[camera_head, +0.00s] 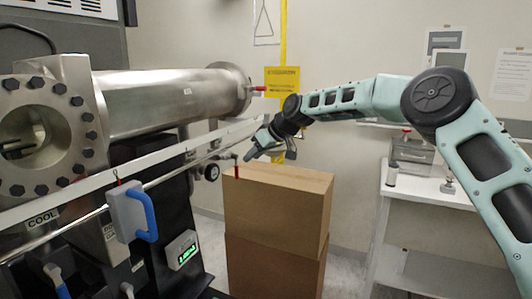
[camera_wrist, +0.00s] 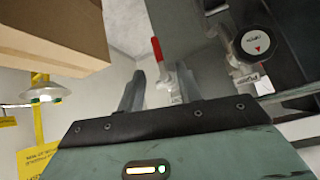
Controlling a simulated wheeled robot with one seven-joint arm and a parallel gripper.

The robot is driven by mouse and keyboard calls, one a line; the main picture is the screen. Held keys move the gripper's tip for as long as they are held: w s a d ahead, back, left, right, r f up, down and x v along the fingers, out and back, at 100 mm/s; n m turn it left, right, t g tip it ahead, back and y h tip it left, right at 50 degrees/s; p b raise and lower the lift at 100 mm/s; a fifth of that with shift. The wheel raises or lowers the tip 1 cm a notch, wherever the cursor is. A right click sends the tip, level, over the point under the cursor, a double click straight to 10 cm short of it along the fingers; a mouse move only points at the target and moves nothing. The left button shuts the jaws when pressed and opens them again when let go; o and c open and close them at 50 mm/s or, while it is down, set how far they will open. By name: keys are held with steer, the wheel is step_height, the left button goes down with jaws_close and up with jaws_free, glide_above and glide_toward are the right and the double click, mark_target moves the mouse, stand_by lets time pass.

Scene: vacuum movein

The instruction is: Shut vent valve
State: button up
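A small valve with a red lever handle (camera_head: 237,172) sits on the thin pipe beside the chamber rig, left of the boxes. In the wrist view the red handle (camera_wrist: 156,48) points up, its metal body partly behind a finger. I cannot read a label that marks it as the vent valve. My gripper (camera_head: 268,156) is just above and right of it, pointing down. In the wrist view my gripper (camera_wrist: 157,88) is open, with the lever showing between and beyond the fingers. I cannot tell whether they touch it.
A round black dial (camera_wrist: 257,41) with a white face is close right of the valve. Stacked cardboard boxes (camera_head: 278,205) stand close below my gripper. A flanged steel chamber (camera_head: 165,100) and a blue-handled lever (camera_head: 148,215) are at left. A white table (camera_head: 420,190) stands at right.

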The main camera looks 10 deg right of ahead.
steer(key=b+v, duration=0.1)
steer(key=v, duration=0.5)
steer(key=s+a+f+g+h, duration=0.1)
steer(key=s+a+f, duration=0.1)
steer(key=s+a, duration=0.35)
steer(key=s+a+f+n+g+b, duration=0.1)
steer(key=s+a+f, duration=0.15)
steer(key=s, duration=0.65)
steer(key=s+a+f+g+h, duration=0.1)
steer(key=s+a+f+g, duration=0.1)
steer(key=s+a, duration=0.35)
steer(key=s+d+f+h, duration=0.1)
steer(key=s+d+f, duration=0.2)
steer(key=s, duration=0.7)
steer(key=s+d+f+g+h+b, duration=0.1)
steer(key=s+d+f, duration=0.2)
steer(key=s, duration=0.8)
steer(key=s+d+f+m+h, duration=0.1)
steer(key=s+d+f, duration=0.3)
steer(key=s, duration=0.7)
steer(key=shift+s+d+g+h+b, duration=0.3)
steer(key=shift+d+g+h, duration=0.15)
steer(key=shift+d, duration=0.65)
